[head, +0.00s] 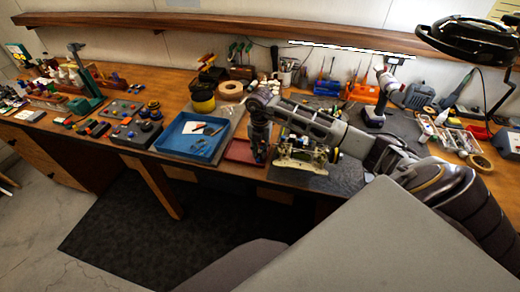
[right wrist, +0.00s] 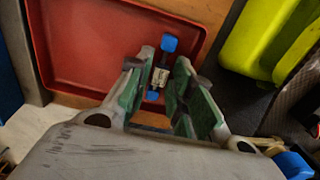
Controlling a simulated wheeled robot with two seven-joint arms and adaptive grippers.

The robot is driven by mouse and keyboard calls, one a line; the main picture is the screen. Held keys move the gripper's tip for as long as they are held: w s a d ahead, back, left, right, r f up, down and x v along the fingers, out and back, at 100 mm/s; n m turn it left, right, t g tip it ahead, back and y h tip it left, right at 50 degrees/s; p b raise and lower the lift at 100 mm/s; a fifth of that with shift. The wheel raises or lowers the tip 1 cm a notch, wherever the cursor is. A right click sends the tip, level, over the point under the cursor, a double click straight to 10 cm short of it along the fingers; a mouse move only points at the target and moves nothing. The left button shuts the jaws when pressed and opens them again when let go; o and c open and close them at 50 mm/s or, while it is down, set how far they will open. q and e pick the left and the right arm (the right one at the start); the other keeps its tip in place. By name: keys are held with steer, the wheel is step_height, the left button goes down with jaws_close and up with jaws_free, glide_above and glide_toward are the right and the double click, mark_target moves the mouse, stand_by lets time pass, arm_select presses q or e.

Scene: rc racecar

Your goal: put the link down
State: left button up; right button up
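The link (right wrist: 160,76), a small piece with a silver middle and blue ends, shows in the right wrist view between my right gripper's fingertips. My right gripper (right wrist: 163,72) has its green-padded fingers close on both sides of the link's middle, and looks shut on it. Behind the link is the red tray (right wrist: 83,50); I cannot tell whether the link touches its floor. In the head view my right gripper (head: 259,158) points down at the red tray (head: 238,151), and the link is too small to make out. My left gripper is not in view.
A blue tray (head: 172,142) with small parts stands left of the red tray. A car chassis (head: 303,155) stands close on the right. A yellow-and-black container (head: 203,98) and a tape roll (head: 231,87) stand behind. A yellow-green object (right wrist: 262,40) shows in the right wrist view.

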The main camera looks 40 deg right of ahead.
mark_target(260, 152)
steer(key=shift+r, duration=0.15)
step_height(260, 152, up, 12)
steer(key=b, duration=0.1)
steer(key=shift+b, duration=0.4)
stand_by(0.7)
